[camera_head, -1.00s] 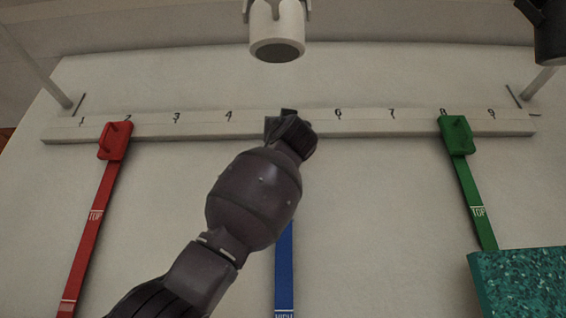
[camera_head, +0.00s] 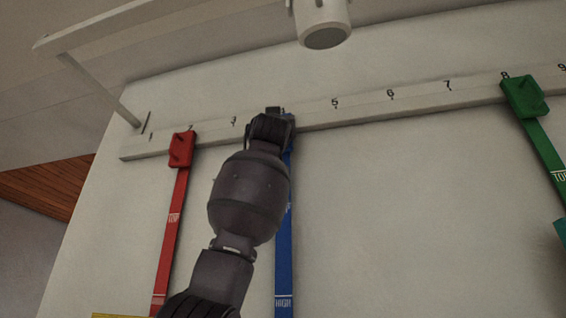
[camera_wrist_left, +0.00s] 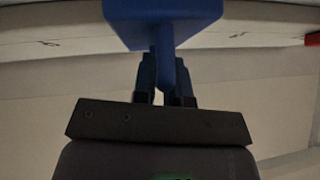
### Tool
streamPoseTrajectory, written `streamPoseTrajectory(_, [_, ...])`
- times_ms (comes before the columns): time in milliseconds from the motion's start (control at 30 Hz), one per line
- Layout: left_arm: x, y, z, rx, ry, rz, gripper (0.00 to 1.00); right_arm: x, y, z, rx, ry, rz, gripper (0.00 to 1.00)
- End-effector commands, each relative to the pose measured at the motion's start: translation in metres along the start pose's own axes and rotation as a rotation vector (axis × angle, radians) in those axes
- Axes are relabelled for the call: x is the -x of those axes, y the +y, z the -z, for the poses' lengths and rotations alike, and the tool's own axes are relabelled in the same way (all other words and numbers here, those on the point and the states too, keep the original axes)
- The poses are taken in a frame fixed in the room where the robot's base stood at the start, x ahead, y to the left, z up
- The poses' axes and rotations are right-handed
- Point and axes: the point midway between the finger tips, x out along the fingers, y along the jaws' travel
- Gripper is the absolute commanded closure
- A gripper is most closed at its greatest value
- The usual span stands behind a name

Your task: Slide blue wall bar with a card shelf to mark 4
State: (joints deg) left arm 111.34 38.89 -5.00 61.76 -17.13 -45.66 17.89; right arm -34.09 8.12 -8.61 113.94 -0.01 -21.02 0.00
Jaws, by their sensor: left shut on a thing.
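The blue wall bar (camera_head: 284,250) hangs from the pale numbered rail (camera_head: 420,104) and carries a HIGH label low down. My left gripper (camera_head: 270,118) covers its top in the head view, between the visible marks 3 and 5. Mark 4 itself is hidden there. In the left wrist view, the blue head block (camera_wrist_left: 163,18) is at the top, and my left gripper (camera_wrist_left: 165,88) is shut on the peg below it. I cannot make out a card shelf. My right gripper is not in view.
A red bar (camera_head: 170,235) hangs near mark 2, left of my arm. A green bar (camera_head: 540,150) hangs near mark 8. A white cylindrical fixture (camera_head: 325,22) is above the rail. The rail between my gripper and the green bar is clear.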

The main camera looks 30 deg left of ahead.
Motion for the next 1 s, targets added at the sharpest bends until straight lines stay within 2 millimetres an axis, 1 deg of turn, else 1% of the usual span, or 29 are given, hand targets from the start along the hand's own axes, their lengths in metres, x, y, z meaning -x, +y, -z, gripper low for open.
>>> streamPoseTrajectory(67, [0.000,0.000,0.000,0.002,-0.001,0.001,1.00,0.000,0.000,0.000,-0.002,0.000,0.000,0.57])
streamPoseTrajectory(100, [0.000,0.000,0.000,0.002,-0.001,0.001,0.84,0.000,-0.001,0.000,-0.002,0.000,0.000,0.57])
streamPoseTrajectory(133, [0.000,0.000,0.000,0.002,0.000,0.001,0.79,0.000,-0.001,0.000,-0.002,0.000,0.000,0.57])
streamPoseTrajectory(167, [0.000,0.000,0.000,0.002,0.000,0.001,0.77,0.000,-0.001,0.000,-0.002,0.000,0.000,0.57])
streamPoseTrajectory(433, [0.001,0.001,0.000,0.001,0.001,0.000,0.77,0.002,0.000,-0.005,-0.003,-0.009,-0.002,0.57])
streamPoseTrajectory(567, [0.009,0.001,0.000,0.001,0.002,-0.001,0.77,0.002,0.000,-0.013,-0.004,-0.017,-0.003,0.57])
streamPoseTrajectory(667, [0.022,0.001,-0.002,0.002,0.003,-0.001,0.77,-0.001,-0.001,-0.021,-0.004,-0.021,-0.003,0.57])
streamPoseTrajectory(833, [0.051,0.002,-0.004,0.002,0.001,-0.001,0.77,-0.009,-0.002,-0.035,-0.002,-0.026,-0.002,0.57])
streamPoseTrajectory(1000, [0.079,0.002,-0.004,0.002,0.000,-0.001,0.77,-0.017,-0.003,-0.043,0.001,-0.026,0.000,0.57])
